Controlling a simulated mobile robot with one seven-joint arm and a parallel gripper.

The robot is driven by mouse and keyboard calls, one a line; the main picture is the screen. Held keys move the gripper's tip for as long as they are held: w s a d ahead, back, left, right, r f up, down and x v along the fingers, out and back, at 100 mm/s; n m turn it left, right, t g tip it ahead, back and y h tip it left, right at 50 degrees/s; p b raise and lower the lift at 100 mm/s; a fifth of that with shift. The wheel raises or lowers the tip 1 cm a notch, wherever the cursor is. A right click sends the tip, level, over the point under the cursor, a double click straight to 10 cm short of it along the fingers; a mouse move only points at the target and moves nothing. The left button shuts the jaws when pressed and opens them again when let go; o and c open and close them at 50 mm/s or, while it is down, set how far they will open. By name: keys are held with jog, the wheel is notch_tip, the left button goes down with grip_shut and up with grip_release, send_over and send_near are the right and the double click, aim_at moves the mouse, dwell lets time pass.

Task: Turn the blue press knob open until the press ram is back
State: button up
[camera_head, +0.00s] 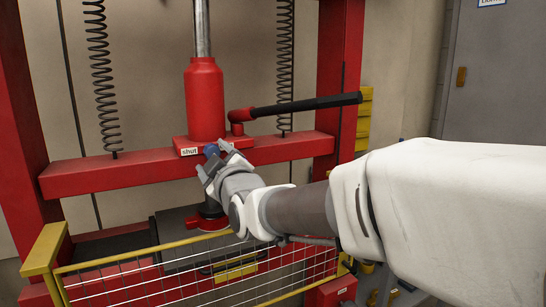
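The blue press knob (211,151) sits at the front of the red jack base, just right of a small white label (189,152) that reads "shut". My gripper (213,160) is at the knob, with its two fingers apart and the knob's blue top showing between them. Whether the fingers touch the knob is hidden by the gripper's own body. The press ram (211,207) shows in part as a dark cylinder below the red crossbeam, behind my gripper. Its lower end is at a red piece on the press bed.
The red jack body (205,100) stands above the crossbeam (110,173). A black pump handle (305,105) sticks out to the right of it. Springs (101,75) hang on both sides. A yellow-framed mesh guard (190,272) stands low in front.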

jog(key=shift+r, duration=0.1)
jog(key=p+v, duration=0.2)
jog(key=v, duration=1.5)
jog(key=shift+s, duration=0.25)
jog(key=shift+d, duration=0.1)
